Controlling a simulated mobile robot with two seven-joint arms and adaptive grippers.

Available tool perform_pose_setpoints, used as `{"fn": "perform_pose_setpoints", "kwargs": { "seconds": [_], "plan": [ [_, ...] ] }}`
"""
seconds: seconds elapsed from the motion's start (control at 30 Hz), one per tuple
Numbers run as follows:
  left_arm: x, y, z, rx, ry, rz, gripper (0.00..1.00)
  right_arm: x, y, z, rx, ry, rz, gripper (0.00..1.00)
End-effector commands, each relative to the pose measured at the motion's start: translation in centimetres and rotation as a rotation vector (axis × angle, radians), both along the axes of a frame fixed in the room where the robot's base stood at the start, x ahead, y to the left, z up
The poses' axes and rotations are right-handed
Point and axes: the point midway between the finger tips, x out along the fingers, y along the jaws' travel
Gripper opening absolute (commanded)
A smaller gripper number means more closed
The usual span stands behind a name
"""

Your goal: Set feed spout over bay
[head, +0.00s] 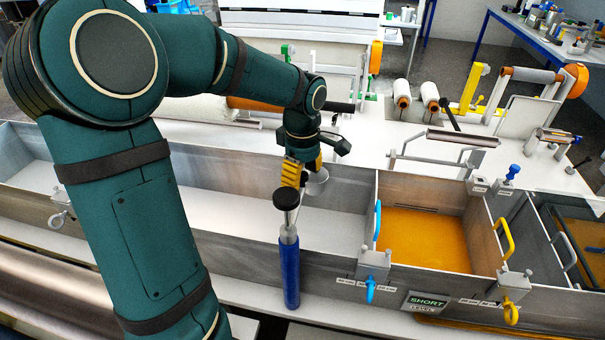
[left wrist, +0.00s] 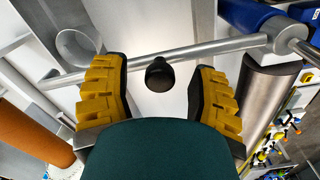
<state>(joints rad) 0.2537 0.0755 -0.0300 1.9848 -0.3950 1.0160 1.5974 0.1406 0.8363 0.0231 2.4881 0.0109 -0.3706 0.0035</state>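My left gripper (head: 297,172) is just above and behind the black knob (head: 286,198) by the blue post (head: 290,272). In the left wrist view my left gripper (left wrist: 158,88) is open, with a yellow finger on each side of the black knob (left wrist: 159,75) and a gap on both sides. What looks like the feed spout, a grey cup (head: 317,183), is beside the gripper over the empty trough; the cup (left wrist: 76,47) ends a metal bar (left wrist: 195,53). The bay of amber resin (head: 425,240) lies to the right. My right gripper is not in view.
A blue-handled gate (head: 374,262) and a yellow-handled gate (head: 511,287) bound the amber bay. A "SHORT" sign (head: 427,302) is on the front wall. Rollers (head: 402,93) and a metal bar frame (head: 450,143) stand behind. The trough's middle (head: 225,207) is clear.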

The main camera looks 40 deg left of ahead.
Motion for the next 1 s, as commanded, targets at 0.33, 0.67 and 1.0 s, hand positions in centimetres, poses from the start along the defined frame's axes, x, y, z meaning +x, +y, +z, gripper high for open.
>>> {"fn": "perform_pose_setpoints", "kwargs": {
  "seconds": [0.33, 0.67, 1.0],
  "plan": [
    [0.0, 0.0, 0.0, 0.000, 0.000, -0.001, 0.00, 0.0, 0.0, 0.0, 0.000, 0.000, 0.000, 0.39],
    [0.5, -1.0, 0.0, 0.000, 0.000, -0.080, 0.00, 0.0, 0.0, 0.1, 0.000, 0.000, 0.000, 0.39],
    [1.5, -4.4, 0.0, 0.000, 0.001, -0.350, 0.00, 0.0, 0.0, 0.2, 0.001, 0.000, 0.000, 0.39]
  ]
}}
